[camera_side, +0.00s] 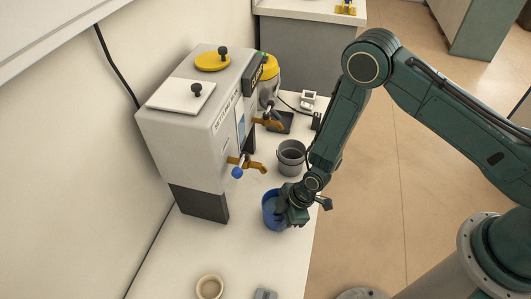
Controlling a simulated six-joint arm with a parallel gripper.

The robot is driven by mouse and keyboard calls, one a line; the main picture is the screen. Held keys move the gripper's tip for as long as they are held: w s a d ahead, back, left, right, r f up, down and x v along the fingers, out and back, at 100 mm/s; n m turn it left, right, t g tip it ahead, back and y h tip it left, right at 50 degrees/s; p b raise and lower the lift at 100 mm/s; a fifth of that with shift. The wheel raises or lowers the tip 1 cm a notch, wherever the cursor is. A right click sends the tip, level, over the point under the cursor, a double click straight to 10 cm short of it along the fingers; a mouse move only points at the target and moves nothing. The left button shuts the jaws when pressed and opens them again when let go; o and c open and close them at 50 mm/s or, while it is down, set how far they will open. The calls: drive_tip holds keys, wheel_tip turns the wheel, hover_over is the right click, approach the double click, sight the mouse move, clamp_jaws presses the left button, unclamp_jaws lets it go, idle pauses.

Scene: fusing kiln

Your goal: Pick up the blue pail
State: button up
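The blue pail (267,212) stands upright on the white bench, in front of the grey kiln-like machine. Its open top shows a paler blue inside. My dark green gripper (283,207) is at the pail's right side and overlaps its rim in the side view. It hides the right part of the pail. The fingertips are small and partly hidden, so I cannot tell whether they are apart or closed on the rim, nor whether they touch it.
A grey pail (291,158) stands just behind the blue one. The machine (205,125) has orange taps (247,164), one with a blue knob, reaching over the bench. A tape roll (210,287) lies at the front. The bench's right edge is close to my gripper.

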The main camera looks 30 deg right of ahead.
drive_tip(key=shift+f, duration=0.15)
drive_tip(key=shift+c, duration=0.4)
clamp_jaws()
drive_tip(key=shift+a, duration=0.1)
drive_tip(key=shift+r, duration=5.05)
